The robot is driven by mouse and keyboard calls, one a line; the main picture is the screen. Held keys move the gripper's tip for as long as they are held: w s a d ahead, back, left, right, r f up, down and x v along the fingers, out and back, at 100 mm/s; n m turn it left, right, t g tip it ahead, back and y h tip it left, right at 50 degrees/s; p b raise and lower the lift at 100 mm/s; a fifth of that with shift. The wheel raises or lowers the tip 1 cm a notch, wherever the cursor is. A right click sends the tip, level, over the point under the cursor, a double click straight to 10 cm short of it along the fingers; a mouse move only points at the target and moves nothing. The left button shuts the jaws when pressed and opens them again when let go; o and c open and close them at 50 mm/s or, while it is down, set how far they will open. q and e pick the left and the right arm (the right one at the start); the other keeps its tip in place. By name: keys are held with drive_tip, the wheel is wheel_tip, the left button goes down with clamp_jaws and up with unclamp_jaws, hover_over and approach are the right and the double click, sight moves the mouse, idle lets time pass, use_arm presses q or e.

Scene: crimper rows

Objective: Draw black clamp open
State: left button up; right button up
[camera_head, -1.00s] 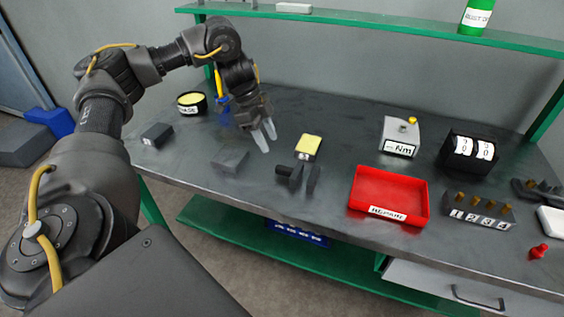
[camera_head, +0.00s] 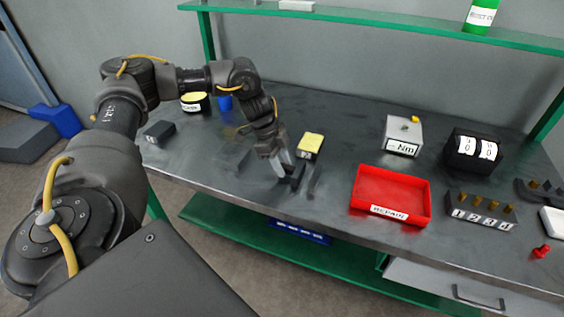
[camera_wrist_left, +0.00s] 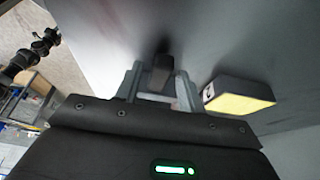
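The black clamp (camera_head: 314,180) lies near the front edge of the dark workbench, left of the red tray. Two dark upright jaws show, with a gap between them. My left gripper (camera_head: 284,168) reaches down at its left jaw and partly hides it. In the left wrist view a dark jaw piece (camera_wrist_left: 162,72) stands between the two grey fingers of my left gripper (camera_wrist_left: 158,82). The fingers are apart, with some room beside the jaw; whether either touches it is unclear. My right gripper is out of view.
A yellow-topped block (camera_head: 311,144) stands just behind the clamp and also shows in the left wrist view (camera_wrist_left: 240,98). The red tray (camera_head: 391,194) is to the right. A small dark block (camera_head: 159,132) sits at the left end of the workbench (camera_head: 350,130).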

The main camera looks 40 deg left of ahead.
use_arm(q)
clamp_jaws()
drive_tip(key=shift+a, duration=0.1)
drive_tip(key=a+p, duration=0.1)
drive_tip(key=a, duration=0.1)
drive_tip(key=s+a+p, duration=0.1)
drive_tip(key=a, duration=0.1)
drive_tip(key=s+a, duration=0.1)
drive_tip(key=a, duration=0.1)
drive_tip(key=shift+s+a+p, duration=0.1)
drive_tip(key=shift+a+p, duration=0.2)
drive_tip(key=shift+p, duration=0.1)
drive_tip(key=shift+d, duration=0.1)
drive_tip(key=shift+o, duration=0.8)
unclamp_jaws()
drive_tip(key=shift+d, duration=0.1)
